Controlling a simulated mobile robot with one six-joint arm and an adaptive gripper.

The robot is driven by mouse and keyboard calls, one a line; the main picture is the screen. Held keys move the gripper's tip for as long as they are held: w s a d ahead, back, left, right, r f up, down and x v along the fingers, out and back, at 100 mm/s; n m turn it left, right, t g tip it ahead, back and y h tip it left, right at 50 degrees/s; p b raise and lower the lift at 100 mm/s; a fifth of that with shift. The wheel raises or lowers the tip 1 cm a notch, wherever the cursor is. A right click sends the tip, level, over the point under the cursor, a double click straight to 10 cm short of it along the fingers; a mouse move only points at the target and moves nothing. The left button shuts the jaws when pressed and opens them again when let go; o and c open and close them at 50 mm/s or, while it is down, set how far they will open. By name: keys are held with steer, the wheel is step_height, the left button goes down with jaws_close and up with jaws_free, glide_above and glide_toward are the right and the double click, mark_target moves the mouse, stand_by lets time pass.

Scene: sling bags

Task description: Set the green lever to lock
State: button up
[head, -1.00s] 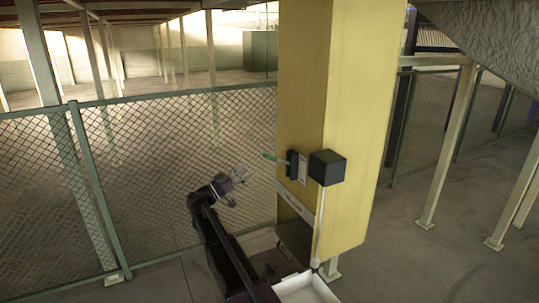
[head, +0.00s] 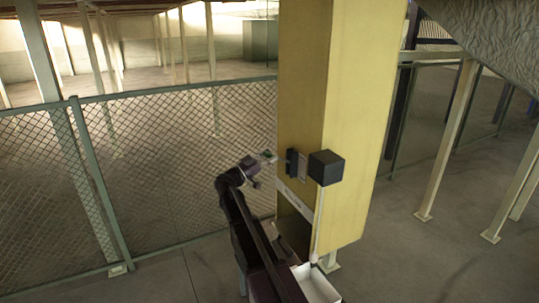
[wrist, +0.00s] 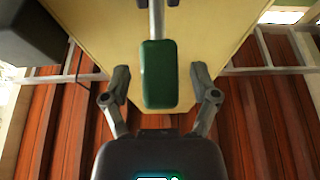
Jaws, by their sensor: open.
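The green lever (wrist: 158,75) has a green grip on a thin metal rod, and it lies between my open fingers in the wrist view. My gripper (wrist: 158,88) is open, with one finger on each side of the grip and a visible gap to both. In the head view my gripper (head: 268,157) is at the lever, just left of the dark switch box (head: 291,162) on the yellow pillar (head: 300,90). The lever's green is mostly hidden there behind the gripper. I cannot read any lock marking.
A white open bin (head: 318,285) stands at the pillar's foot. A mesh fence (head: 180,170) runs to the left, with open floor beyond.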

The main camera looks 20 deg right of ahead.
jaws_close()
steer(key=shift+a, duration=0.1)
